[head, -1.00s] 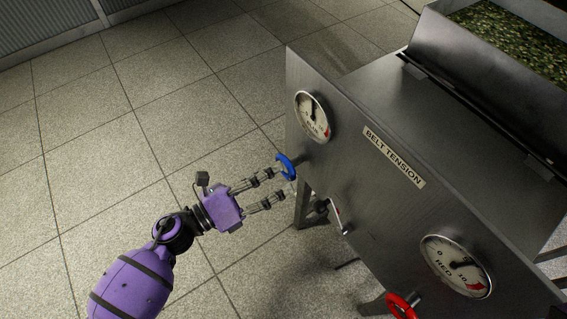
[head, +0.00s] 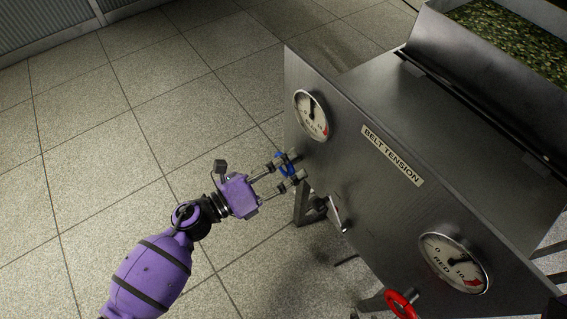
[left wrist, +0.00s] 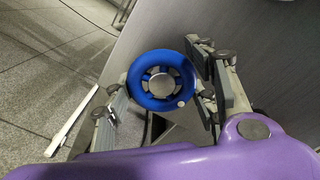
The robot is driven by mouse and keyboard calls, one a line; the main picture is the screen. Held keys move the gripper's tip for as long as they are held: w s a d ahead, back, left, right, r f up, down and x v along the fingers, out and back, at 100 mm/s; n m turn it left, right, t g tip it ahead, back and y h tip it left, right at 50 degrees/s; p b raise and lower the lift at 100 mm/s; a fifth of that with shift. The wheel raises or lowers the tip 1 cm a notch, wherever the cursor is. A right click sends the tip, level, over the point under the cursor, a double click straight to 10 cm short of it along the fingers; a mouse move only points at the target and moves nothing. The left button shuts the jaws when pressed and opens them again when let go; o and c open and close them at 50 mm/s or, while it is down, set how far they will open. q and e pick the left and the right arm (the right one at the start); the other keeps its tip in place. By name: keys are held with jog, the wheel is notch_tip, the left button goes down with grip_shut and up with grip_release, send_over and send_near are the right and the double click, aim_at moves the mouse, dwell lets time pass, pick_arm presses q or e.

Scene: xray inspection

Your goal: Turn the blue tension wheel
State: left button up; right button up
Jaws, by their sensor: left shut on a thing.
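The blue tension wheel (head: 286,165) stands on the front of the steel belt-tension panel (head: 350,165), below the blue gauge (head: 311,115). My left gripper (head: 291,168) is at the wheel, its two fingers on either side of the rim, shut on it. In the left wrist view the blue wheel (left wrist: 161,80) is seen face on, with spokes and a small pale knob on its lower right rim. The gripper fingers (left wrist: 160,100) flank it left and right. The far side of the wheel is hidden. My right gripper is not in view.
A red wheel (head: 401,304) and red gauge (head: 455,262) are at the panel's lower right. A metal crank handle (head: 337,213) sticks out between the wheels. A belt tension label (head: 392,155) is on the panel. Tiled floor (head: 110,120) at left is clear.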

pick_arm(q)
jog(key=shift+n, duration=0.4)
jog(key=n+p, duration=0.2)
jog(key=n, duration=0.1)
jog(key=shift+w+a+n+p, duration=0.1)
jog(key=shift+n+p, duration=0.3)
jog(key=n+p, duration=0.1)
jog(key=n, duration=0.1)
jog(key=shift+n, duration=0.3)
jog(key=shift+c, duration=0.2)
jog(key=shift+n+p, duration=0.55)
jog(key=shift+n, duration=0.35)
jog(key=shift+n+p, duration=0.45)
jog(key=shift+n, duration=0.65)
jog(key=shift+f+n+p, duration=0.1)
jog(key=shift+n+p, duration=0.25)
jog(key=shift+n, duration=0.65)
jog(key=shift+s, duration=0.2)
jog(key=shift+f, duration=0.1)
jog(key=o, duration=1.2)
jog(key=shift+c, duration=0.2)
